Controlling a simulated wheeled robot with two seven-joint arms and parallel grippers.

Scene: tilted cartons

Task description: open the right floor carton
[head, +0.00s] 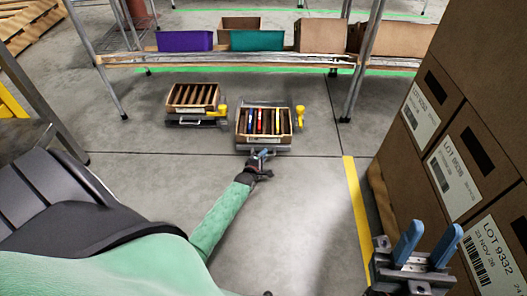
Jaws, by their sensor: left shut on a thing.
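The right floor carton (240,128) is a brown open-topped box on a low grey stand, holding several upright dark, red, yellow and blue pieces. A yellow knob stands at its right side. My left gripper (262,154) reaches the front of it, with blue fingertips shut at its front lower edge. The exact spot held is too small to tell. My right gripper (425,243) is far from it at the lower right, with its blue fingers apart and nothing between them.
The left floor carton (179,105), with dark slats inside, stands just left on a similar stand with a yellow knob. A metal rack (240,59) with purple, teal and brown bins runs behind. Stacked labelled boxes (462,150) crowd the right side. Floor in front is clear.

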